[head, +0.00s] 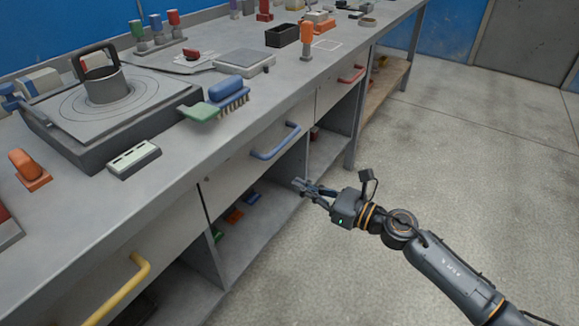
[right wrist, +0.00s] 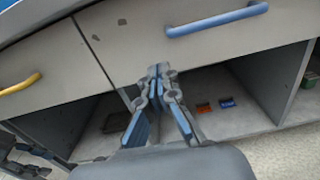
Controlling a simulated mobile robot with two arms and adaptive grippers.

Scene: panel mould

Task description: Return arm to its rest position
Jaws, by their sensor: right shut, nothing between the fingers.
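My right gripper (head: 301,186) comes in from the lower right in the head view. It is shut and empty, held in front of the bench below the drawer with the blue handle (head: 275,142). In the right wrist view my right gripper (right wrist: 159,70) has its fingertips together, in front of the drawer fronts and the open shelf, with the blue handle (right wrist: 217,19) above and to the right. It is apart from the handle. My left gripper does not show in the head view.
The bench (head: 250,120) carries a round mould on a dark plate (head: 105,88), a green-and-blue brush (head: 228,90) and several small items. The yellow handle (head: 119,289) and red handle (head: 351,75) mark other drawers. Open floor (head: 470,150) lies to the right.

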